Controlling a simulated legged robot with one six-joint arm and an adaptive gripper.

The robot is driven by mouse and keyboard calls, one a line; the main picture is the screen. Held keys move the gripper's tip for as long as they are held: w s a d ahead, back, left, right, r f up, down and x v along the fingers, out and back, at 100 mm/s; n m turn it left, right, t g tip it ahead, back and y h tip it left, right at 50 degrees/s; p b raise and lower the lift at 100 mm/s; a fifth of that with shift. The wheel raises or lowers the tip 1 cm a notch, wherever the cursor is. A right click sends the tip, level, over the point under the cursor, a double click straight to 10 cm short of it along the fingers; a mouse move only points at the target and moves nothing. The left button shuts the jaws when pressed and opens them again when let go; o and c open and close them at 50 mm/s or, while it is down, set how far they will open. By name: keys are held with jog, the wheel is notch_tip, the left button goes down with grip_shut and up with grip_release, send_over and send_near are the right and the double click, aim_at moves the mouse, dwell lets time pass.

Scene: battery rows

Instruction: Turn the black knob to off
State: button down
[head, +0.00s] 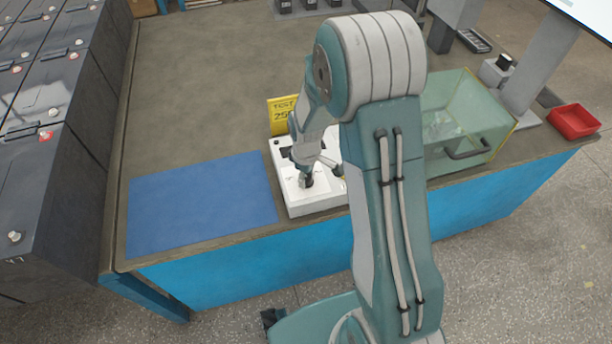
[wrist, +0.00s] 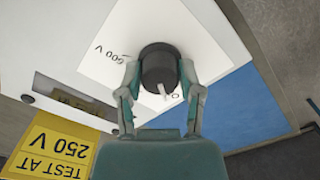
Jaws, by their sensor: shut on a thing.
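The black knob (wrist: 158,66) sits on the face of a white tester box (head: 320,206). It has a light pointer mark, and "500 V" is printed beside it in the wrist view. My gripper (wrist: 159,84) is shut on the knob, one finger on each side. In the head view my gripper (head: 306,182) reaches down onto the box, and it hides most of the knob. The rest of the dial lettering is partly hidden by the fingers and the knob.
A yellow sign (head: 281,112) reading "TEST AT 250 V" stands behind the box. A blue mat (head: 200,203) lies to the left. A clear green-tinted case (head: 470,122) and a red tray (head: 574,121) are at the right. Black batteries (head: 50,180) stand beyond the bench's left edge.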

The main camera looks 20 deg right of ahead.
jog(key=shift+w+n, duration=0.1)
jog(key=shift+n, duration=0.3)
jog(key=shift+c, duration=1.3)
grip_release()
notch_tip(320, 180, up, 12)
jog(key=shift+a, duration=0.1)
